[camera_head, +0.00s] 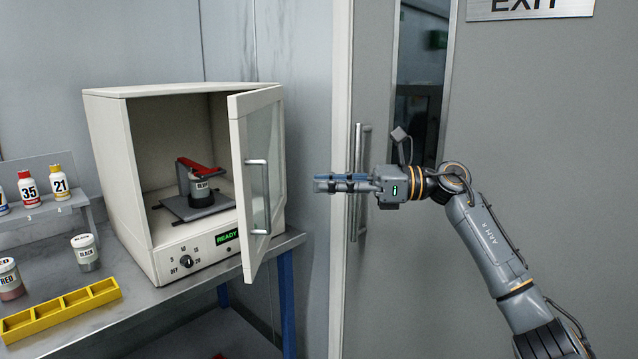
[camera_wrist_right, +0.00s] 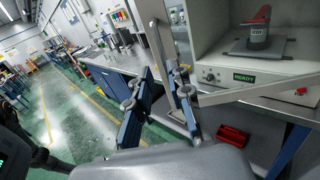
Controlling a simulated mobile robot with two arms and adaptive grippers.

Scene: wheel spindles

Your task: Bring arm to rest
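My right arm (camera_head: 492,240) comes in from the right and is raised in front of the grey door. Its gripper (camera_head: 318,184) points left, in free air to the right of the white cabinet's open door (camera_head: 262,185). In the right wrist view the two blue-padded fingers (camera_wrist_right: 163,72) stand apart with nothing held between them. The gripper appears apart from the cabinet door's handle (camera_head: 259,198).
A yellow rack (camera_head: 62,309) and paint jars (camera_head: 85,254) stand on the bench.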

